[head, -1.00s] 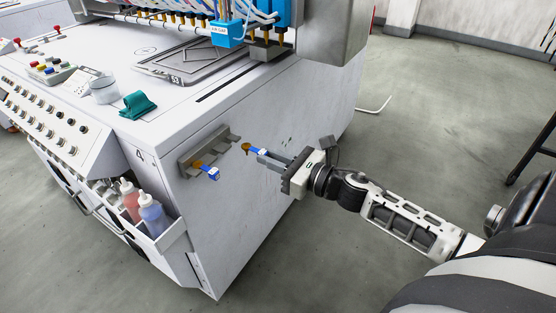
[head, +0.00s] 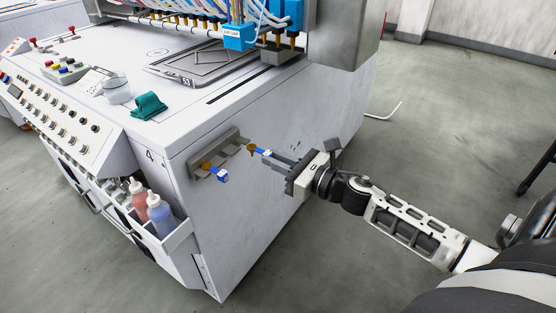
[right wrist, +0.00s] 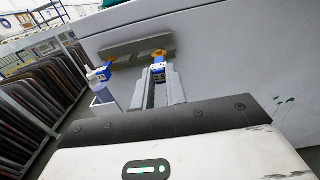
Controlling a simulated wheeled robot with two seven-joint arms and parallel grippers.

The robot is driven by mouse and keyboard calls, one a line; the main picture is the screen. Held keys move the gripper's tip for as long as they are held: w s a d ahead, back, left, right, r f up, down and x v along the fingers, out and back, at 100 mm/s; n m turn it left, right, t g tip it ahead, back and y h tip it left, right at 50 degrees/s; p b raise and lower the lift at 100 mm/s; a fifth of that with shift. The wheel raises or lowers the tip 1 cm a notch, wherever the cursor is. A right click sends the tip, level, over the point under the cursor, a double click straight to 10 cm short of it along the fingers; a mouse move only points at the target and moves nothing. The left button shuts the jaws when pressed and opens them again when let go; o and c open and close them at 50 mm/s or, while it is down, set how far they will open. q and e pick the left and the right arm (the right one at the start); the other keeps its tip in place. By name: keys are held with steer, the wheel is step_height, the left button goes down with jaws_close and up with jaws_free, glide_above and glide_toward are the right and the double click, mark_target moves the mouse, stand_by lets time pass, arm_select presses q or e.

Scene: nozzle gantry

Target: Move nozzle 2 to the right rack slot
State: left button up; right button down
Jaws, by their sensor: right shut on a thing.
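The grey rack (head: 222,152) is fixed to the side of the white machine, and its edge also shows in the right wrist view (right wrist: 118,50). One nozzle (head: 208,166), with an orange-brown body and blue tag, sits at the rack's left part. My right gripper (head: 272,156) is shut on a second nozzle (right wrist: 158,70), also orange-brown with a blue tag. Its orange end (head: 252,149) is at the rack's right end. I cannot tell whether it is seated in the slot. The tag prints are too small to read surely. My left gripper is out of view.
The machine (head: 265,195) has a flat side wall close beyond the right gripper. A bin with bottles (head: 160,214) hangs at its front corner. A teal cloth (head: 149,105) lies on top. Open floor (head: 300,265) is below the arm.

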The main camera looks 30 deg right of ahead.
mark_target(260, 150)
steer(key=shift+b+x, duration=0.35)
steer(key=shift+x, duration=1.95)
stand_by(1.1)
steer(key=shift+s+f+b, duration=0.1)
steer(key=shift+f+b, duration=0.1)
steer(key=shift+b, duration=0.15)
stand_by(1.0)
steer(key=c, duration=1.3)
jaws_free()
steer(key=shift+c, duration=0.2)
steer(key=shift+s+f, duration=0.1)
steer(key=shift+s, duration=0.1)
steer(key=b+v, duration=0.1)
steer(key=v, duration=1.4)
steer(key=shift+s+d, duration=0.2)
